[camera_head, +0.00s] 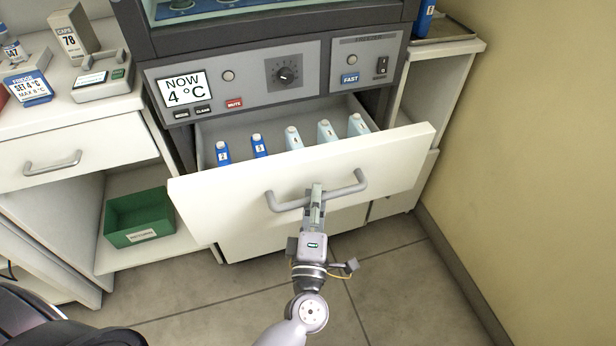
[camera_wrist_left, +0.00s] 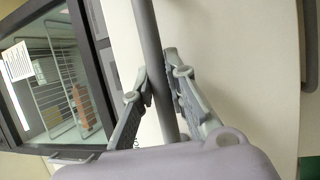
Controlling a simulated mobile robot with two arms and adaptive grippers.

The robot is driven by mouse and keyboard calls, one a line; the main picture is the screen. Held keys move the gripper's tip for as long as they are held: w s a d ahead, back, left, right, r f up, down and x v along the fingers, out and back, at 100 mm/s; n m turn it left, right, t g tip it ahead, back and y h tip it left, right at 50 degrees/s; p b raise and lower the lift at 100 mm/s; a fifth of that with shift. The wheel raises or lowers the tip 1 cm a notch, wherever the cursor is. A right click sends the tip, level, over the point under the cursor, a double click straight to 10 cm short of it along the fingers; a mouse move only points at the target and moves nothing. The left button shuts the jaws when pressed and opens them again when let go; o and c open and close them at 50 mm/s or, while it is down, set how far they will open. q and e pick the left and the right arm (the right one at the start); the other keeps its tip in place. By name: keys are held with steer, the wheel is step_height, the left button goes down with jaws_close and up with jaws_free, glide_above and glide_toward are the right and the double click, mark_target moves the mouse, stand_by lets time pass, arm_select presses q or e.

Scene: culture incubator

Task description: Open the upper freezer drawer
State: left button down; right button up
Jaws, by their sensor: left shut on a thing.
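The upper freezer drawer (camera_head: 400,150) is pulled out below the control panel, with its white front towards me. Inside it stand blue packs (camera_head: 259,146) on the left and pale packs (camera_head: 326,131) on the right. Its grey bar handle (camera_head: 346,190) runs across the front. My left gripper (camera_head: 316,197) is shut on the handle near its middle. The left wrist view shows the handle (camera_wrist_left: 152,60) between the two fingers of my left gripper (camera_wrist_left: 160,95). My right gripper is not in view.
The control panel (camera_head: 205,85) reads "NOW 4 °C". A white counter drawer (camera_head: 90,150) and a green bin (camera_head: 140,218) on a low shelf are at left. A yellow wall (camera_head: 530,150) stands at right. Tiled floor is open in front.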

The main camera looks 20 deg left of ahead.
arm_select(q)
steer(key=s+d, duration=0.5)
steer(key=s, duration=0.2)
steer(key=shift+s+p, duration=0.2)
steer(key=shift+p, duration=0.1)
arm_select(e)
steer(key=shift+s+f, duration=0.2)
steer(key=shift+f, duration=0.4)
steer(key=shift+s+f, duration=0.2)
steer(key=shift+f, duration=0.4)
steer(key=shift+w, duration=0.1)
arm_select(q)
steer(key=c, duration=1.6)
jaws_free()
steer(key=shift+o, duration=0.2)
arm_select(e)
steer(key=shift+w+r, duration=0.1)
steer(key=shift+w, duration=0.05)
